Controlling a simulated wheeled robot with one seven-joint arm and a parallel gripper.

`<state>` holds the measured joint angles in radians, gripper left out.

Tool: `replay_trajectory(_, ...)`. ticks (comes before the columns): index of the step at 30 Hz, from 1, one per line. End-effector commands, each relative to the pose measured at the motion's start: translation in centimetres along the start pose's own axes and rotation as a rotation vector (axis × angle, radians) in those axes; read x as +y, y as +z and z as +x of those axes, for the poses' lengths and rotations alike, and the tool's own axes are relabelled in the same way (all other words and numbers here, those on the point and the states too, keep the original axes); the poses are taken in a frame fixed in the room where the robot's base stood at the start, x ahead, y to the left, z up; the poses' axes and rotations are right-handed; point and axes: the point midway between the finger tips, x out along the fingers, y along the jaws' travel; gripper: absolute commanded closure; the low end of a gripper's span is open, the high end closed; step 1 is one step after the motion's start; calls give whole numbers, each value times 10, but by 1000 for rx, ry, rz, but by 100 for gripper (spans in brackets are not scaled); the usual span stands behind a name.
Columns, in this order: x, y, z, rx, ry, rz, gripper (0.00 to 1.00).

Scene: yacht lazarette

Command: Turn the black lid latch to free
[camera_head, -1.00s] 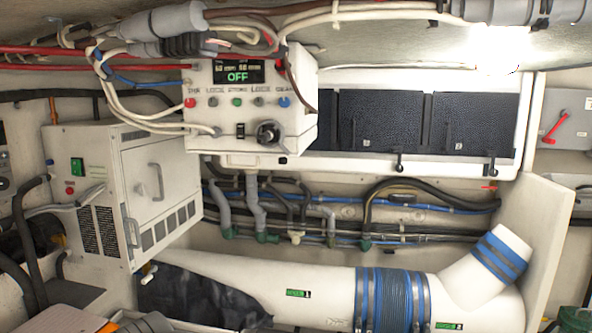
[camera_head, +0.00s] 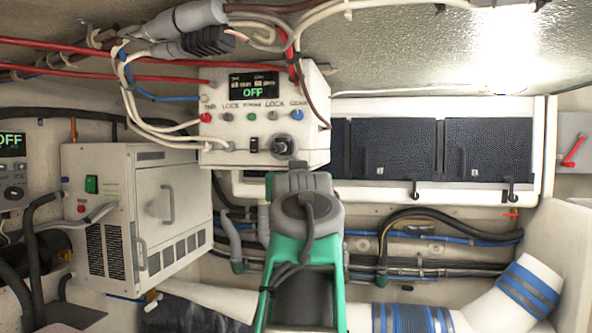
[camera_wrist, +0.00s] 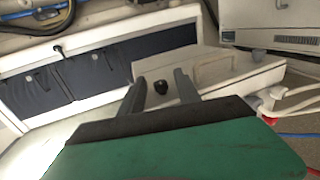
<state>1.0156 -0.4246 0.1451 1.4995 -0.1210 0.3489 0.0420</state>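A round black knob (camera_head: 283,146) sits low on the front of the white control box (camera_head: 318,140), just above my arm's end. Black levers, one near the middle (camera_head: 415,190) and one at the right (camera_head: 512,192), hang at the lower edge of the white frame with dark panels. I cannot tell which part is the lid latch. My gripper (camera_wrist: 160,77) is open, with two spread grey fingers and nothing between them. In the head view my wrist hides the fingers.
A white vented cabinet (camera_head: 135,215) with handles stands at left. Red and white cables run into the control box. Hoses and a large white duct (camera_head: 500,300) lie below. A red switch lever (camera_head: 574,150) is at far right. The dark panels (camera_head: 400,150) have clear space before them.

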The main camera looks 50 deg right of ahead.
Motion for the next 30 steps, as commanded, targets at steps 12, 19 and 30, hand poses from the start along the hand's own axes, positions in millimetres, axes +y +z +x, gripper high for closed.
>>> replay_trajectory(12, 0, 0, 14, 1, 1, 0, 64)
replay_trajectory(19, 0, 0, 14, 1, 1, 0, 83)
replay_trajectory(30, 0, 0, 13, 0, 1, 0, 100)
